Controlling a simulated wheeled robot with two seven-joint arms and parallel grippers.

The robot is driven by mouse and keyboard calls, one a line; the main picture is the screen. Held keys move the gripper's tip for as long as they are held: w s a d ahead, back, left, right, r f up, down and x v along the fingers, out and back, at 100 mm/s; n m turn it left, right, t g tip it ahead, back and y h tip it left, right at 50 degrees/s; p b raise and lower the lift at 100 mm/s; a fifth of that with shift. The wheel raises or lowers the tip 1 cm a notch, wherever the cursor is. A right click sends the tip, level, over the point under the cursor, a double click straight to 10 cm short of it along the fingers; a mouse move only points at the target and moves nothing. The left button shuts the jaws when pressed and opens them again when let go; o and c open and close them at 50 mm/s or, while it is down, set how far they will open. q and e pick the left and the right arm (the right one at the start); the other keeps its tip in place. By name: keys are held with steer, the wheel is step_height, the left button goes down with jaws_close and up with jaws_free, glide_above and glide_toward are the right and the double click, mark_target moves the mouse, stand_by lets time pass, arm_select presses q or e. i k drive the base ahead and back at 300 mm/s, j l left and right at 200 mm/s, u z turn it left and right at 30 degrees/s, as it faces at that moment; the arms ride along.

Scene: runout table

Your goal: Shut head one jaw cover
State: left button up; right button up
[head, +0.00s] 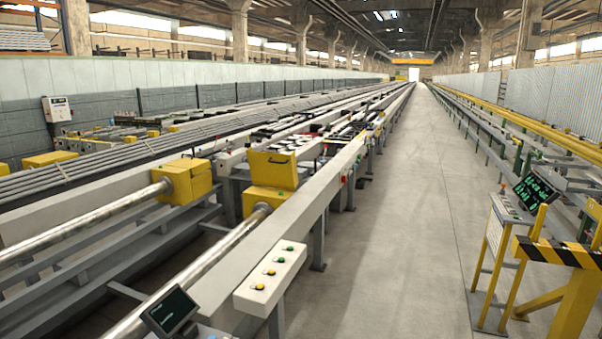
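Two yellow heads sit on the runout table, each at the end of a long round metal bar. The nearer head (268,201) has a yellow cover (273,171) standing raised above it, so it looks open. The farther head (188,181), to the left, looks boxed in with its cover down. I cannot read any label that tells which is head one. The inside of the jaws is hidden from this angle. Neither of my grippers shows in the head view.
A pale control box (270,278) with green and yellow buttons is on the near beam. A small dark screen (170,311) is at bottom left. The grey aisle floor (400,220) is clear. A striped barrier (558,252) and a console (508,212) stand at right.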

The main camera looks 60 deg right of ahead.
mark_target(275, 171)
steer(key=z, duration=1.75)
steer(key=i+l+z, duration=0.3)
steer(key=i, duration=0.35)
steer(key=i+l+z, duration=0.35)
steer(key=i, duration=0.3)
steer(key=i+z, duration=0.3)
steer(key=i, duration=0.35)
steer(key=i+u, duration=0.15)
steer(key=i, duration=0.35)
steer(key=i+u, duration=0.15)
steer(key=i, duration=0.35)
steer(key=i+l+u, duration=0.15)
steer(key=i, duration=0.35)
steer(key=i+l+u, duration=0.15)
steer(key=i, duration=0.35)
